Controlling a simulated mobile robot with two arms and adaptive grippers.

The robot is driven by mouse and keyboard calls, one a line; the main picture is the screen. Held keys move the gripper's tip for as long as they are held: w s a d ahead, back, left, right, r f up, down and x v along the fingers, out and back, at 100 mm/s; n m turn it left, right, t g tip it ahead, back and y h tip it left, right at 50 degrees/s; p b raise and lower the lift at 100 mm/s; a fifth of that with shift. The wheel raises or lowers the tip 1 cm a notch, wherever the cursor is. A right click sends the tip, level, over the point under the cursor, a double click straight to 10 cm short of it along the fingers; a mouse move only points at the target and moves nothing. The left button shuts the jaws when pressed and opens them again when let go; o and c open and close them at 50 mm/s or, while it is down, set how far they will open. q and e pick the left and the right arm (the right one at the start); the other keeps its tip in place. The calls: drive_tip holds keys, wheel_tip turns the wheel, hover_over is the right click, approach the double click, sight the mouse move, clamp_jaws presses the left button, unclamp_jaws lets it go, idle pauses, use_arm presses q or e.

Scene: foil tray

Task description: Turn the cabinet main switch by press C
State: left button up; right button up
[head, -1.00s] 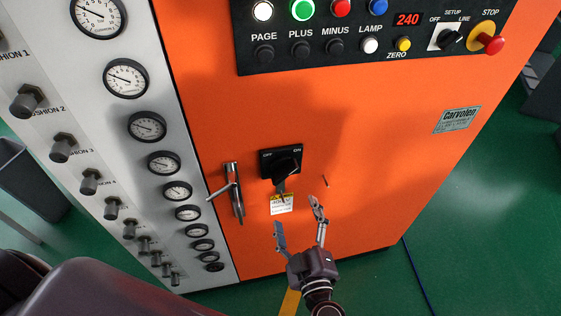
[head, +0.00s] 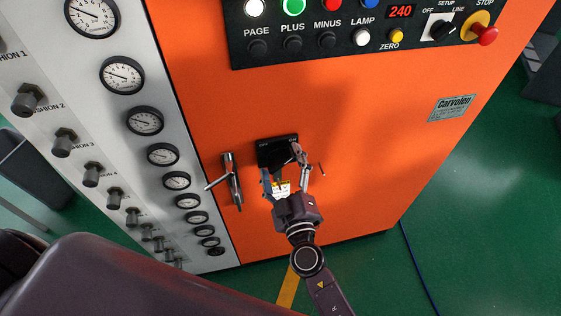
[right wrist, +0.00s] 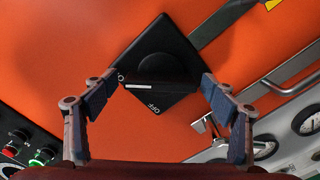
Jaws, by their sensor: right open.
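The main switch is a black square plate (head: 275,146) with a dark rotary knob, on the orange cabinet front (head: 350,150). In the right wrist view the plate (right wrist: 183,52) looks turned like a diamond, and its knob (right wrist: 155,72) is centred with a pale line on its near edge. An OFF label shows below the knob. My right gripper (head: 281,163) is open in front of the switch. Its fingers (right wrist: 160,82) stand at either side of the knob, with gaps and no visible contact. The gripper partly hides the knob in the head view. My left gripper is out of view.
A metal door handle (head: 231,182) sticks out just left of the switch. A yellow-white label (head: 281,188) is partly hidden below it. A black button panel (head: 340,38) with a red stop knob runs above. Gauges line the grey panel at left.

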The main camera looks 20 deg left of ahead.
drive_tip(key=shift+c, duration=1.6)
drive_tip(key=c, duration=0.8)
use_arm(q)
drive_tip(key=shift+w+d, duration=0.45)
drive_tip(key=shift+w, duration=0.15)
use_arm(e)
drive_tip(key=shift+c, duration=0.2)
